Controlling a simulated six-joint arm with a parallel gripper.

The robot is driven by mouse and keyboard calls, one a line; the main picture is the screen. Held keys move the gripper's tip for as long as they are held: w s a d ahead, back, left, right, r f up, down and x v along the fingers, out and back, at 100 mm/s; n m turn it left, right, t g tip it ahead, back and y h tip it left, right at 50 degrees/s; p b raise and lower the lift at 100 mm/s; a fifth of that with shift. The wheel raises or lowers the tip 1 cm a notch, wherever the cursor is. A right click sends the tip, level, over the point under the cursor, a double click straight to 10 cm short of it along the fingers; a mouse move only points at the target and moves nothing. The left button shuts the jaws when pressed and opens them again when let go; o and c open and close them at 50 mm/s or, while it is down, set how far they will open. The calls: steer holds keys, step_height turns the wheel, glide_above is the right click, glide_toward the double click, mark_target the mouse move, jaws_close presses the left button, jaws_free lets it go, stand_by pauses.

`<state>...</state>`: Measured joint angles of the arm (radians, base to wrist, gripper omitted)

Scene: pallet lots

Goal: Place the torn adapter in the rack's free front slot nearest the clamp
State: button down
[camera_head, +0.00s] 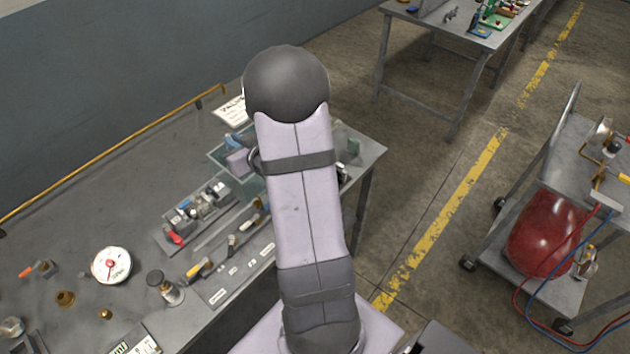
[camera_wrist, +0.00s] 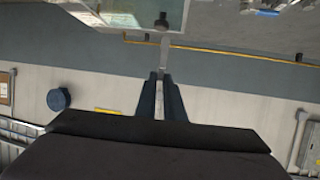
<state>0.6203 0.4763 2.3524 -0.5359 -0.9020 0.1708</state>
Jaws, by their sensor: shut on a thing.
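My gripper (camera_wrist: 160,98) shows in the wrist view as two dark blue fingers close together. It is shut on a thin, pale grey piece (camera_wrist: 165,50) that sticks out past the fingertips; I cannot tell whether this is the torn adapter. In the head view my arm hides the gripper and part of the bench. A grey, rack-like holder (camera_head: 168,243) with several fittings, some with red and blue parts, stands on the bench left of my arm. I cannot make out its free slots. I cannot identify the clamp.
A round white gauge (camera_head: 112,265) and several brass fittings stand on the grey bench (camera_head: 85,225). A clear bluish bin (camera_head: 218,156) is partly behind my arm. A cart (camera_head: 545,288) with a red tank (camera_head: 545,232) stands right. The bench's back left is clear.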

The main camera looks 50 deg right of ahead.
steer(key=s+d+f+m+g+h+b, duration=0.1)
steer(key=s+d+f+m+h+b, duration=0.2)
steer(key=s+d, duration=0.9)
steer(key=s+d+f+m+g+h+b, duration=0.15)
steer(key=s+d+f+b, duration=0.35)
steer(key=s+d, duration=0.75)
steer(key=w+a+r+n+t+y, duration=0.1)
steer(key=w+a+n+y, duration=0.2)
steer(key=a, duration=0.2)
steer(key=w+a+n+t+y, duration=0.2)
steer(key=a+n+y, duration=0.2)
steer(key=a, duration=0.1)
steer(key=shift+m, duration=0.25)
steer(key=shift+w+f+p, duration=0.1)
steer(key=shift+f+p, duration=0.25)
steer(key=shift+f, duration=4.55)
steer(key=shift+f, duration=0.15)
steer(key=c, duration=2.3)
jaws_free()
steer(key=shift+f, duration=0.1)
steer(key=o, duration=0.4)
steer(key=shift+o, duration=0.2)
